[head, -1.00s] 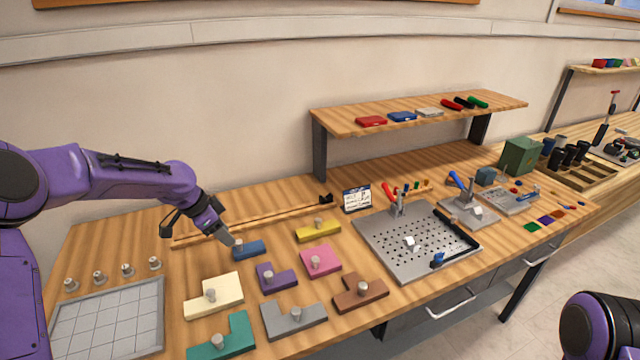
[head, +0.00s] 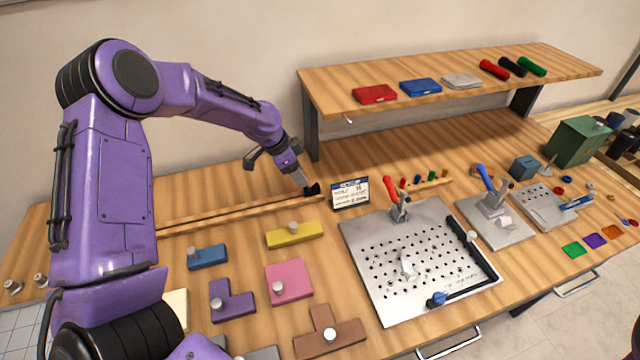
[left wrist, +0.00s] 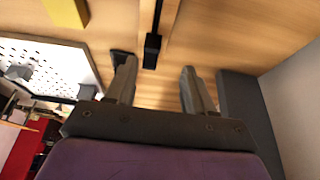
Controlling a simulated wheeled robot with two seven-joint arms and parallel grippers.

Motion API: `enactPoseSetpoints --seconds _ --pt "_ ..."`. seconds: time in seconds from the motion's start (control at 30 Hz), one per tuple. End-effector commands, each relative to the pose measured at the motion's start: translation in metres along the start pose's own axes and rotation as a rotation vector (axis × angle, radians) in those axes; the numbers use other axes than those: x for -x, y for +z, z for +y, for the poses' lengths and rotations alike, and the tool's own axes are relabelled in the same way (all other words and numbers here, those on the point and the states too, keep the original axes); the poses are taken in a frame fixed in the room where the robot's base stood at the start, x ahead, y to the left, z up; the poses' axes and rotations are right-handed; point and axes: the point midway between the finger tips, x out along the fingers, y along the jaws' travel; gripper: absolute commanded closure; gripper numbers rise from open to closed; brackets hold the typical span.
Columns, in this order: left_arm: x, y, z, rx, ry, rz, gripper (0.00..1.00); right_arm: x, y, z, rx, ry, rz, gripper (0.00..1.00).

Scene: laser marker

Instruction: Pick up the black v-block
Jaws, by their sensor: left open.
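The black v-block (head: 313,189) sits on the bench at the right end of a long wooden strip, just left of a small printed card. My left gripper (head: 300,181) points down at it from the upper left, with its fingertips close to the block. In the left wrist view the black v-block (left wrist: 152,48) shows in front of the left gripper (left wrist: 158,68), roughly between its two parted fingers. The fingers are open with nothing between them; whether one touches the block cannot be told. My right gripper is out of view.
The printed card (head: 350,193) stands close to the right of the block. A shelf (head: 330,95) rises behind. Colored blocks with knobs, such as the yellow one (head: 308,234), lie in front.

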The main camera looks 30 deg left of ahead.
Motion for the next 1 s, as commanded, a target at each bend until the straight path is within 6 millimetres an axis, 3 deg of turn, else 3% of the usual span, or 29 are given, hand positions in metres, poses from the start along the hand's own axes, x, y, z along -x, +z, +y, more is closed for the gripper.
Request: enactPoseSetpoints --seconds 0.27,0.4,0.63,0.67,0.8,0.83,1.0 --pt "-0.045 -0.011 0.000 0.002 0.010 -0.014 0.47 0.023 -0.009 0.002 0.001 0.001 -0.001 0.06" --pt "-0.068 -0.011 -0.003 0.004 0.008 -0.014 0.47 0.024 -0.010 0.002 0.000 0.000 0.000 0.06" --pt "-0.073 -0.009 -0.004 0.005 0.007 -0.013 0.47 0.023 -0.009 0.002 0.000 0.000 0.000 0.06" --pt "-0.073 -0.010 -0.004 0.005 0.007 -0.013 0.50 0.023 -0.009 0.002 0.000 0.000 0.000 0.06" --pt "-0.073 -0.010 -0.004 0.004 0.008 -0.013 0.96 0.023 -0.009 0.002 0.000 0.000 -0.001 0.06" --pt "-0.073 -0.010 -0.003 0.004 0.008 -0.013 1.00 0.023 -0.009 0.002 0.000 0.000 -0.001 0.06" --pt "-0.073 -0.010 -0.003 0.004 0.009 -0.014 1.00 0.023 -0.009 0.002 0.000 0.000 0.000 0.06"
